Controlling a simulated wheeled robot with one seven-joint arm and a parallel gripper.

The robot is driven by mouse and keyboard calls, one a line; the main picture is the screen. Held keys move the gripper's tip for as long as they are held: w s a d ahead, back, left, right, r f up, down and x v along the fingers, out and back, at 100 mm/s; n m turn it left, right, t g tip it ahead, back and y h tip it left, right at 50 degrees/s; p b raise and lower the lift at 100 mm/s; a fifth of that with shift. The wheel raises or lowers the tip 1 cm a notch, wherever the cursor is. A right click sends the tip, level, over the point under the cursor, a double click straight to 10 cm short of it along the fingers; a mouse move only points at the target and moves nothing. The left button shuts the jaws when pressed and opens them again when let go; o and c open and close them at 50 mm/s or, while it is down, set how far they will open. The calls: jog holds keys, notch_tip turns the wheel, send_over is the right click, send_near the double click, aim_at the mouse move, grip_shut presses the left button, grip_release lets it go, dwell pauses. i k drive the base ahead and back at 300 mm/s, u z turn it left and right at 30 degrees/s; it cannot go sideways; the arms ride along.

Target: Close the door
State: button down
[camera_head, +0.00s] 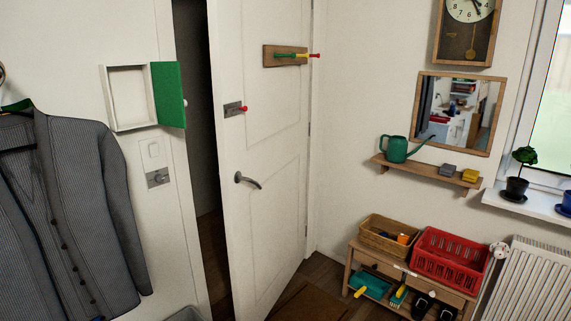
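A white panelled door (264,150) stands partly open in the middle of the view. A dark gap (203,130) shows between its left edge and the white frame (184,185). The door's hinge side is at the right, near the room's corner. A dark metal lever handle (248,180) sits on the door's left half. Above it is a metal latch plate with a red knob (243,109). Higher up, a wooden rack with coloured pegs (285,56) is fixed to the door. My gripper is not in view.
A grey striped jacket (75,210) hangs at the left. A small white wall cabinet (127,98) has its green door (168,95) open. A low wooden bench (390,270) with a red crate (449,259) stands at the right. A brown mat (309,304) lies before the door.

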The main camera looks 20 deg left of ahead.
aim_at(261, 55)
jog(key=i, duration=1.65)
jog(key=u, duration=3.2)
jog(key=i, duration=1.6)
jog(key=z, duration=2)
